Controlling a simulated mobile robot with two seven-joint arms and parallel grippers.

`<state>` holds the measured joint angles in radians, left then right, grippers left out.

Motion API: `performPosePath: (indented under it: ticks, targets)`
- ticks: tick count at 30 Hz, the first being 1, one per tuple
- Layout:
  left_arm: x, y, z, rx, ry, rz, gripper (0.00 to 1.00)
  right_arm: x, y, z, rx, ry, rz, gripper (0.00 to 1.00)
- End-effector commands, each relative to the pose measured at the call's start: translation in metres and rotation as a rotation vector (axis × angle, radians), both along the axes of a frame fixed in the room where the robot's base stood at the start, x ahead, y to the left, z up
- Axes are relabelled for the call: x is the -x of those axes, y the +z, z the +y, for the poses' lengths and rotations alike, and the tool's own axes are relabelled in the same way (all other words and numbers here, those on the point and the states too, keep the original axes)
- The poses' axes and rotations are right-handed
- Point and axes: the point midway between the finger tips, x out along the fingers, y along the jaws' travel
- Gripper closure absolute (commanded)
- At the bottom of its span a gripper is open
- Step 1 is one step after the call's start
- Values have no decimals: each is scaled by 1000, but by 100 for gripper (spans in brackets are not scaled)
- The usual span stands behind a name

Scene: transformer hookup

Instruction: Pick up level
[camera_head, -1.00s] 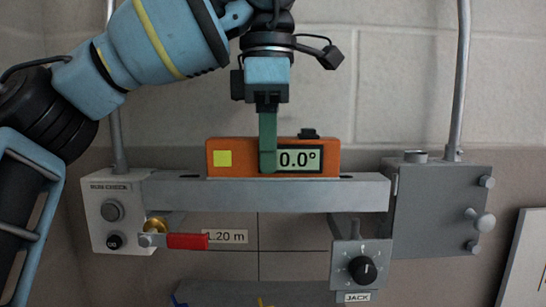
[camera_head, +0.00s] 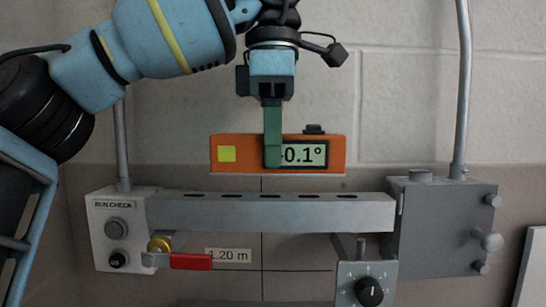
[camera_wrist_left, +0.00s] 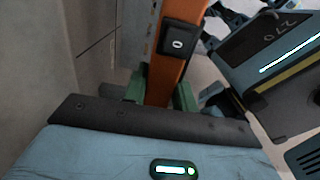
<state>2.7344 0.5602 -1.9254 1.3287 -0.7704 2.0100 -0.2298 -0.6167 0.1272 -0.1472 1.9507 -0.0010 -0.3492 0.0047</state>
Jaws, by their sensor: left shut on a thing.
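The orange level (camera_head: 240,165) has a yellow square on its left and a display that reads about 0.1°, its front partly covered by a green finger. My left gripper (camera_head: 272,150) comes down from above and is shut on the level near its middle. The level hangs about horizontal, a little above the grey slotted bar (camera_head: 270,213), with a gap between them. In the left wrist view the level (camera_wrist_left: 168,70) stands between the green fingers, its black button facing the camera. My right gripper is not in view.
A white run-check box (camera_head: 117,245) is at the bar's left end, with a red-handled lever (camera_head: 190,262) beside it. A grey box (camera_head: 445,225) with knobs is at the right end. A dial box (camera_head: 366,285) hangs below. The wall above is clear apart from two vertical pipes.

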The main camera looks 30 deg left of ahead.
Motion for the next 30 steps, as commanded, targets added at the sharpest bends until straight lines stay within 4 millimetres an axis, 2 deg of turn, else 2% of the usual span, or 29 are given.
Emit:
performPosePath:
  ticks: [1,8,21,30]
  targets:
    - [1,6,0,-1,3,-5,100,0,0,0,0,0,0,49]
    - [29,8,-26,0,-5,-2,100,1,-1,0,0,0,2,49]
    - [99,17,-88,0,-3,-2,100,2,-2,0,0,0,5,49]
    - [118,19,-106,0,0,-1,100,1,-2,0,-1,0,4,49]
